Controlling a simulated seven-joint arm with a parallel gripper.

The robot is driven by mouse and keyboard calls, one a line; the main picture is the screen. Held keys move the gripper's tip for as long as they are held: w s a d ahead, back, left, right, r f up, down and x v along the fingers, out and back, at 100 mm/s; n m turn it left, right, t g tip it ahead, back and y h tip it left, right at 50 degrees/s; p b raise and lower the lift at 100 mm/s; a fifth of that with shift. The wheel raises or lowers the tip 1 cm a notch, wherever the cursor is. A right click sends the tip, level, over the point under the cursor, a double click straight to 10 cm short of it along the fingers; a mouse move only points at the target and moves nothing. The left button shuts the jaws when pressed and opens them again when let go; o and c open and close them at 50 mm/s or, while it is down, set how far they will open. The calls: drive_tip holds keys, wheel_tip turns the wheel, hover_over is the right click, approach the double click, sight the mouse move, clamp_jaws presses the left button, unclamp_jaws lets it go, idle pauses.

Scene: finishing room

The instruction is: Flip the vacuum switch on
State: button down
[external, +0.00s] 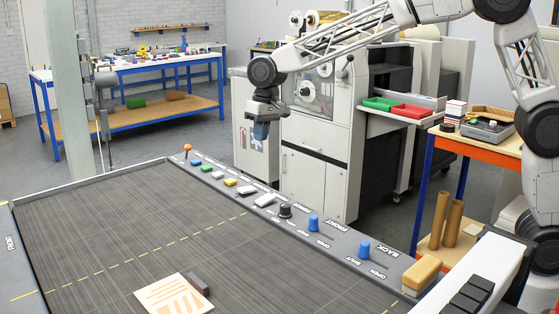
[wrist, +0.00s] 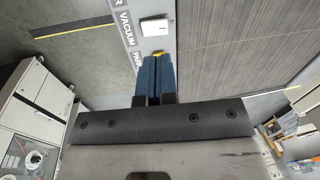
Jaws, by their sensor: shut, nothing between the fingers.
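The vacuum switch is a white rectangular rocker (wrist: 156,28) beside the printed word VACUUM, at the top of the wrist view. In the external view it appears to be the white rocker (external: 246,190) just nearer than the yellow button (external: 230,182). I cannot tell which way it is set. My gripper (wrist: 155,62) has its blue fingers closed together and empty. In the wrist view the fingertips are below the switch, over the PARK label's row, partly hiding the yellow button. In the external view my gripper (external: 262,138) hangs pointing down, above and apart from the control strip.
The strip also carries a ball-topped lever (external: 187,148), a black knob (external: 285,211) and blue knobs (external: 313,223). The dark cutting bed (external: 130,220) beside it is mostly clear; a patterned sheet (external: 172,296) lies on it. A machine cabinet (external: 310,155) stands behind.

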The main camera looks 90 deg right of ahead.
hover_over(246, 189)
drive_tip(key=d, duration=0.1)
drive_tip(key=f, duration=0.3)
drive_tip(key=shift+s+d+m, duration=0.15)
drive_tip(key=shift+s+m, duration=0.2)
drive_tip(key=shift+m, duration=0.05)
drive_tip(key=shift+f, duration=0.1)
drive_tip(key=f, duration=0.4)
drive_tip(key=w+a+f, duration=0.1)
drive_tip(key=f, duration=0.8)
drive_tip(key=shift+w+a+f, duration=0.25)
drive_tip(key=shift+a+f, duration=0.05)
drive_tip(key=shift+f, duration=0.05)
drive_tip(key=shift+f, duration=0.1)
drive_tip(key=shift+f+g, duration=0.15)
drive_tip(key=shift+g, duration=0.15)
drive_tip(key=shift+s+d+r, duration=0.25)
drive_tip(key=shift+s+d, duration=0.2)
